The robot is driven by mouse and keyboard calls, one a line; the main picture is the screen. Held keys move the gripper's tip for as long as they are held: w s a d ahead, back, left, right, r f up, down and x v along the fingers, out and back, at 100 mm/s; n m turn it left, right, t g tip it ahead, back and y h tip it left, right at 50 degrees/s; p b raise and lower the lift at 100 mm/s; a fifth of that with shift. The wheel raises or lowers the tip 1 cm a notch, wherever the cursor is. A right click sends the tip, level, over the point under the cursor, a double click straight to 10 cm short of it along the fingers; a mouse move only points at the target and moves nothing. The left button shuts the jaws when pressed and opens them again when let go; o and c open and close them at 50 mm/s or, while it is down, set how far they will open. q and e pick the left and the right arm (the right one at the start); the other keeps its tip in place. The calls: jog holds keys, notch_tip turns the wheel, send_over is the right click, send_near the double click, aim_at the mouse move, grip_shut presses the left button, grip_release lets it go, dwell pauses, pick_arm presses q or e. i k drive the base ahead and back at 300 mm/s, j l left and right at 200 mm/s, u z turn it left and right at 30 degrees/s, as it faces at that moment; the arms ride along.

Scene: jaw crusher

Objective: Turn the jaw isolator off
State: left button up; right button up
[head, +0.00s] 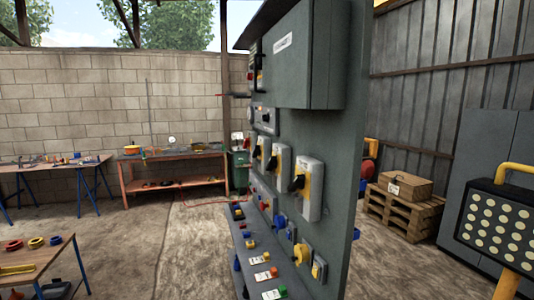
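A grey control panel (335,140) stands upright in the middle, seen at a steep angle with its face turned left. Handle positions are not clear. Neither of my grippers is in view.
A sloping desk (250,262) with coloured buttons juts from the panel's lower face. A workbench (185,182) stands at the back wall, with tables at left. A pallet (400,212) with a crate and a yellow-framed lamp (497,225) are at right. Floor left of the panel is clear.

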aim_at(256, 151)
jog(key=i+j, duration=0.1)
jog(key=j, duration=0.25)
jog(key=i+j+z, duration=0.15)
jog(key=j, duration=0.2)
jog(key=i+j+z, duration=0.1)
jog(key=i+j, duration=0.15)
jog(key=j, duration=0.2)
jog(key=i+j+z, duration=0.1)
jog(key=i+j, duration=0.15)
jog(key=j, duration=0.15)
jog(key=i+j+z, duration=0.1)
jog(key=i, duration=0.25)
jog(key=i+j, duration=0.25)
jog(key=i, duration=0.15)
jog(key=l+z, duration=0.05)
